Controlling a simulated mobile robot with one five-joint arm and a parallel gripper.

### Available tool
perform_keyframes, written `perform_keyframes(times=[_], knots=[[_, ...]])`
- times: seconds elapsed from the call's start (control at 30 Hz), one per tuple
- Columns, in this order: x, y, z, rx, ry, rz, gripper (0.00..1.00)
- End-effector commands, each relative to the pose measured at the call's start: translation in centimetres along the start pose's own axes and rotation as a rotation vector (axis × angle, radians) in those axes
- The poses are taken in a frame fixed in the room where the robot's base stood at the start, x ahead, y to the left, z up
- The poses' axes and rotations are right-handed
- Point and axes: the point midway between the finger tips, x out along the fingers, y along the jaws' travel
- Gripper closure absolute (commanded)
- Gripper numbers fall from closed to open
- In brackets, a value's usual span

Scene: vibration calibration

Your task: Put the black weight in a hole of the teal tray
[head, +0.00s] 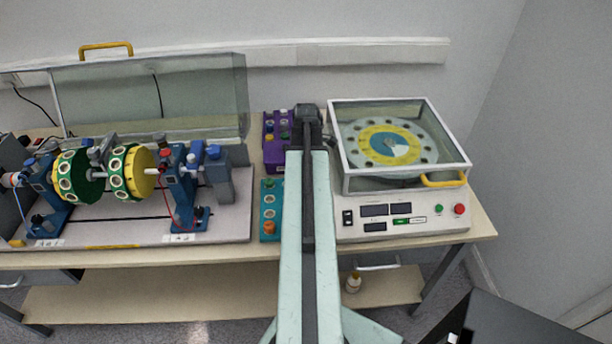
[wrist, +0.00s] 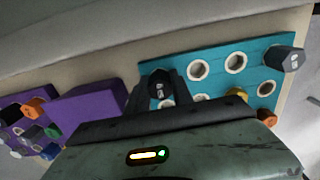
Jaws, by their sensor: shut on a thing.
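My gripper (wrist: 157,94) is shut on a black weight (wrist: 159,82) in the wrist view, with a finger on each side of it. The weight is over the left end of the teal tray (wrist: 210,54); I cannot tell whether it is above a hole or in one. The teal tray has several pale-ringed open holes, with a dark grey weight (wrist: 290,59), a gold weight (wrist: 237,92) and an orange weight (wrist: 267,117) toward its right. In the head view the teal tray (head: 262,222) is partly hidden by my arm, and the fingertips do not show.
A purple tray (wrist: 92,105) with several coloured weights lies left of the teal tray in the wrist view. In the head view a glass-covered machine (head: 400,212) stands right of my arm. A rig with green and yellow rotors (head: 138,172) stands at left.

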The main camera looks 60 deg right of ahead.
Motion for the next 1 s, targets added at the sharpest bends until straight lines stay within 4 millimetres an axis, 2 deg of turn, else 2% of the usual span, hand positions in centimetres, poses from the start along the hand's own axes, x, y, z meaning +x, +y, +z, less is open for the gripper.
perform_keyframes(times=[0.03, 0.1, 0.43, 0.57, 1.0], knots=[[0.1, 0.0, 0.0, 0.000, 0.000, 0.000, 0.67], [0.0, 0.0, 0.0, 0.000, 0.000, 0.000, 0.47], [-0.1, 0.0, -0.1, -0.001, 0.000, 0.000, 0.47], [-0.8, 0.0, -0.1, -0.002, 0.000, 0.000, 0.47], [-7.5, 0.0, -0.8, -0.012, 0.000, 0.000, 0.47]])
